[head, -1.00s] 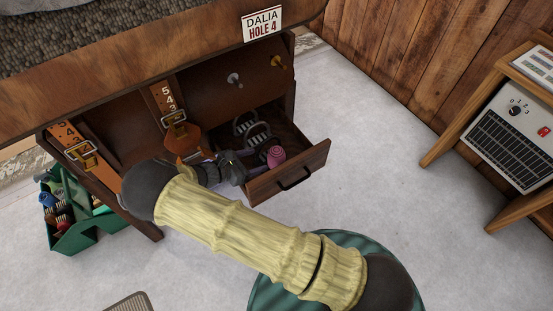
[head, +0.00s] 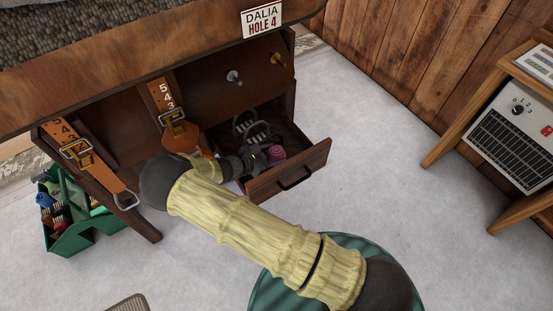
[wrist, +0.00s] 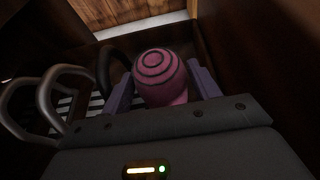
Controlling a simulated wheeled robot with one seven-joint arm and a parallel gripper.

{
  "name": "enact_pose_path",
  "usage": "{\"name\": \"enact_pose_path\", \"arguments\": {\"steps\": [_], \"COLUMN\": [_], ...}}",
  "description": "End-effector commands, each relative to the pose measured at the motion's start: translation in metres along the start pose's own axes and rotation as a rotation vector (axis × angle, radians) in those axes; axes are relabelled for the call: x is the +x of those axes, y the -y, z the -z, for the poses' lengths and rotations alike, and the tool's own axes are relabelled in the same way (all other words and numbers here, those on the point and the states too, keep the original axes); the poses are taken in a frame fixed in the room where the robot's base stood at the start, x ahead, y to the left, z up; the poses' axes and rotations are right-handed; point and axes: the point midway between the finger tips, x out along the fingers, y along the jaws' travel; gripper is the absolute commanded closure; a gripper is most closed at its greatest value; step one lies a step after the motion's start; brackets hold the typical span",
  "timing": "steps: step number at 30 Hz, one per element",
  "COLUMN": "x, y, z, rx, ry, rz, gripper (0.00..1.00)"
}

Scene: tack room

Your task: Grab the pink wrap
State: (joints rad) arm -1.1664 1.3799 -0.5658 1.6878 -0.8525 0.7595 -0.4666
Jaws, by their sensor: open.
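The pink wrap (head: 277,153) is a rolled bundle with a dark spiral on its end. It lies in the open wooden drawer (head: 311,162), and my arm hides part of it in the head view. In the wrist view the wrap (wrist: 161,74) is in front of the palm, with one purple finger on each side. My gripper (wrist: 161,88) is open around it. I cannot tell whether the fingers touch it. In the head view my gripper (head: 262,156) reaches into the drawer from the left.
Metal stirrups (head: 250,130) lie in the drawer to the wrap's left and also show in the wrist view (wrist: 50,100). Orange straps with buckles (head: 172,118) hang left of the drawer. A green grooming box (head: 75,235) stands on the floor at left.

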Motion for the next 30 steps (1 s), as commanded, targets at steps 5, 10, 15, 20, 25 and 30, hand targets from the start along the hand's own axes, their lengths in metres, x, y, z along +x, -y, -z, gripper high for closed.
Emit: {"name": "enact_pose_path", "arguments": {"steps": [5,10,15,20,25,30], "x": [0.0055,0.0051,0.0049,0.0048,0.0048,0.0044], "y": [-0.0001,-0.0002,-0.0003,-0.0004,-0.0004,-0.0005], "z": [0.0,-0.0002,-0.0002,-0.0002,-0.0003,-0.0012], "rx": [0.0,0.0,0.0,0.0,0.0,0.0], "ry": [-0.002,-0.001,-0.001,-0.001,-0.001,-0.001], "rz": [-0.001,-0.001,-0.001,-0.001,-0.001,-0.001], "gripper": [0.39,0.39,0.39,0.55,0.69,0.69]}}
